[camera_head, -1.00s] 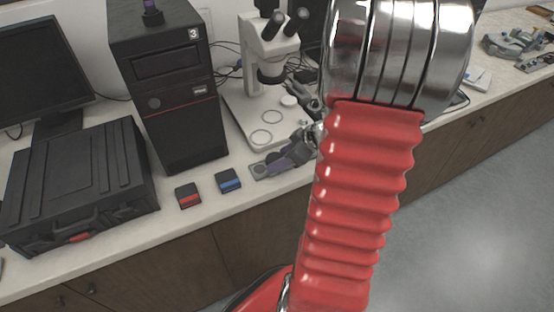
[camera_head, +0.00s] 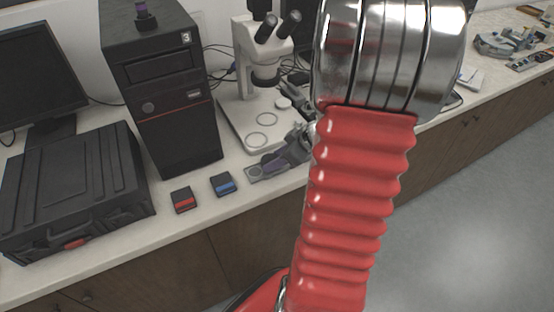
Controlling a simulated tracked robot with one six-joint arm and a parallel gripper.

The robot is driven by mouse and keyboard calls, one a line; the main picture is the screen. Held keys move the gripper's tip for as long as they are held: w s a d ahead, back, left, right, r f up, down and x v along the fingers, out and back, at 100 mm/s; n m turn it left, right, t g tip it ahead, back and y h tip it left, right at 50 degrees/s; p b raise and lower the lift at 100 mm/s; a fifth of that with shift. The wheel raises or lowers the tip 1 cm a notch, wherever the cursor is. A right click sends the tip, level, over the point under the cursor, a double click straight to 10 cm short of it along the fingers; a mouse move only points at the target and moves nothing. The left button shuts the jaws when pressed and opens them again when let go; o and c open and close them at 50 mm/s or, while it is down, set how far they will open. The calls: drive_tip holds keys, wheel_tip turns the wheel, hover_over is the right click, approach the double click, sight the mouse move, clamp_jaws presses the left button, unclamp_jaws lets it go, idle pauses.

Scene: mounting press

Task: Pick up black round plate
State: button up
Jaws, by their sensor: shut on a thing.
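My gripper (camera_head: 297,142) shows only in part, behind my red ribbed arm with its polished metal joint. It is low over the bench, beside the front right of the microscope's base. It is shut on a small dark piece, which looks like the black round plate (camera_head: 269,159); its outline is partly hidden. A flat grey metal piece with a round mark (camera_head: 256,172) lies just below it at the bench's front edge. I cannot tell whether the plate is clear of this piece.
A white microscope (camera_head: 257,75) stands behind the gripper. A black computer tower (camera_head: 160,100), a black case (camera_head: 75,185) and a monitor (camera_head: 35,75) stand left. Red-marked (camera_head: 183,200) and blue-marked (camera_head: 223,184) blocks lie near the front edge. Grey clamp-like parts (camera_head: 500,45) lie far right.

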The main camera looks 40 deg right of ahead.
wheel_tip(320, 180, up, 9)
drive_tip(key=shift+r, duration=0.2)
idle(0.3)
idle(0.5)
